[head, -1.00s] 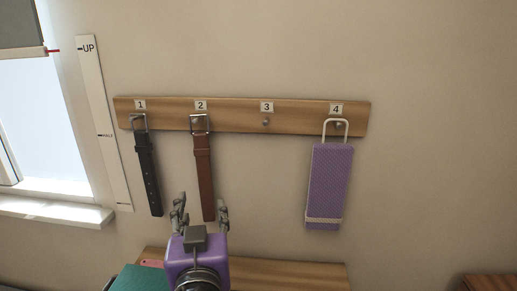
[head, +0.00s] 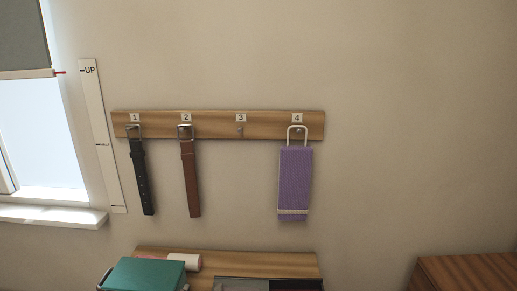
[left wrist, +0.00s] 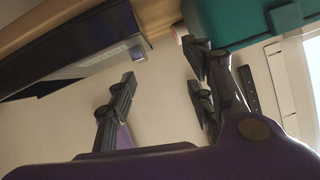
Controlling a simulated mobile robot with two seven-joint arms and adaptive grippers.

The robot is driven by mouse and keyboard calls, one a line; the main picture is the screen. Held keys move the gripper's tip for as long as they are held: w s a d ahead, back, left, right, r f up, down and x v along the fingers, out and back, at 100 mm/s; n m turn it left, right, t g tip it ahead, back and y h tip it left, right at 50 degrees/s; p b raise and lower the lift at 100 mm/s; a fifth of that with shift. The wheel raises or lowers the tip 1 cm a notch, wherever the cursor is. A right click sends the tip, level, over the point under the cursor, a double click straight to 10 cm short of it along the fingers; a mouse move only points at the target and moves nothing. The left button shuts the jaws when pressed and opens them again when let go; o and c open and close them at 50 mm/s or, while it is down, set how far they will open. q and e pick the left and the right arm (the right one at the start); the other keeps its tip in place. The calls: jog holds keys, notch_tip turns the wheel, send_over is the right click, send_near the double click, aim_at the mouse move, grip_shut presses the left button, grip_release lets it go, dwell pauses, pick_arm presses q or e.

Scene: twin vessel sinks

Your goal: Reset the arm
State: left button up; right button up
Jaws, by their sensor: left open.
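My left gripper (left wrist: 160,95) shows only in the left wrist view, with its two dark fingers spread apart and nothing between them but bare wall behind. In the head view neither gripper nor arm is in sight. A wooden hook board (head: 218,125) on the wall has pegs numbered 1 to 4. A black belt (head: 142,180) hangs at 1 and a brown belt (head: 190,180) at 2. Peg 3 (head: 240,132) is empty. A purple item with a pale loop handle (head: 295,180) hangs at 4.
A teal box (head: 145,274) and a pinkish-white roll (head: 185,262) are by a wooden surface (head: 225,262) below; the teal box (left wrist: 240,18) is close to a finger in the wrist view. A white strip marked UP (head: 102,140) and a window are left. Wooden furniture (head: 470,274) is lower right.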

pick_arm(q)
jog(key=s+a+f+g+h+p, duration=0.1)
jog(key=s+a+f+g+h, duration=0.15)
jog(key=s+f, duration=1.05)
jog(key=s+a+f+g+p, duration=0.1)
jog(key=s+a+f, duration=0.1)
jog(key=s+f, duration=0.4)
jog(key=s+a+f+n+g+y, duration=0.1)
jog(key=s+f, duration=0.4)
jog(key=s, duration=0.5)
jog(key=shift+s+a+f+p, duration=0.2)
jog(key=shift+a+f+p, duration=0.15)
jog(key=shift+f, duration=0.05)
